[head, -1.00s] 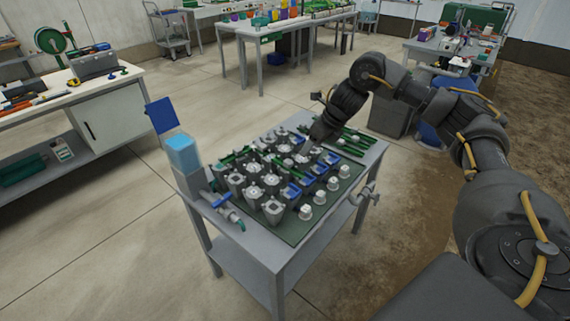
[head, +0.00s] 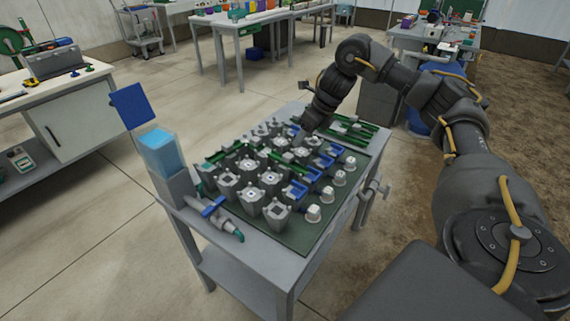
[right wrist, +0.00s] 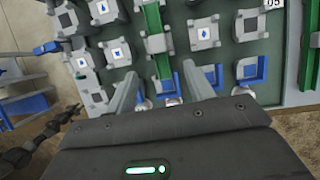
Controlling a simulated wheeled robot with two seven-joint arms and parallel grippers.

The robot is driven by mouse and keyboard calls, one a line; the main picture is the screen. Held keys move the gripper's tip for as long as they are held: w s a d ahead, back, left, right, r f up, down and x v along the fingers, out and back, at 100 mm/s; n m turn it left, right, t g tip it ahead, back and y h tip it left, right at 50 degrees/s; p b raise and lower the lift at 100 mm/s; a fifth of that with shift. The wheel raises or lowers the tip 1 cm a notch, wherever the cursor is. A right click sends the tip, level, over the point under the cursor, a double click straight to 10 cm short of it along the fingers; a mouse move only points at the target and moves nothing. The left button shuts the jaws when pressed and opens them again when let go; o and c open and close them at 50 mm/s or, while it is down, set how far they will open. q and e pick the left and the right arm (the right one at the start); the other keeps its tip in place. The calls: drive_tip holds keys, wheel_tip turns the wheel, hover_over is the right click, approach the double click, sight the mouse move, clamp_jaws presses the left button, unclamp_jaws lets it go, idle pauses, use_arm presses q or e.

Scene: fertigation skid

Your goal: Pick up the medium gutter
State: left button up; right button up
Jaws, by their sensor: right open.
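Several green gutters show; which one is the medium gutter I cannot tell. Long green gutters (head: 352,130) lie side by side at the back right of the board. Another green gutter (head: 287,165) runs between grey blocks near the middle. In the right wrist view a green gutter (right wrist: 154,25) passes through grey holders ahead of my fingers, and another green gutter (right wrist: 308,55) stands at the right edge. My right gripper (right wrist: 163,90) is open and empty over the board, its fingers on either side of the near gutter's line. In the head view, my right gripper (head: 308,126) is over the board's back part.
The dark green board (head: 300,237) on the grey table holds rows of grey blocks (head: 277,210), blue brackets (head: 296,190) and white-topped caps (head: 313,213). A blue-filled tank (head: 160,150) stands at the left corner, with a valve pipe (head: 222,217) beside it.

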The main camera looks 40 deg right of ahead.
sight(292, 157)
drive_tip(key=x, duration=0.5)
drive_tip(key=shift+b, duration=0.3)
drive_tip(key=shift+f, duration=0.1)
drive_tip(key=x, duration=0.4)
drive_tip(key=shift+a+f+p, duration=0.15)
drive_tip(key=shift+f+p, duration=0.15)
drive_tip(key=shift+p, duration=0.05)
use_arm(q)
drive_tip(key=shift+s+d, duration=0.15)
drive_tip(key=shift+s, duration=0.05)
use_arm(e)
drive_tip(key=shift+w+a+f, duration=0.1)
drive_tip(key=shift+w+f, duration=0.05)
drive_tip(key=shift+f, duration=0.15)
drive_tip(key=shift+c, duration=0.3)
drive_tip(key=c, duration=0.9)
drive_tip(key=shift+c, duration=0.7)
use_arm(q)
drive_tip(key=shift+w+d, duration=0.1)
drive_tip(key=shift+w, duration=0.65)
use_arm(e)
drive_tip(key=shift+r, duration=0.15)
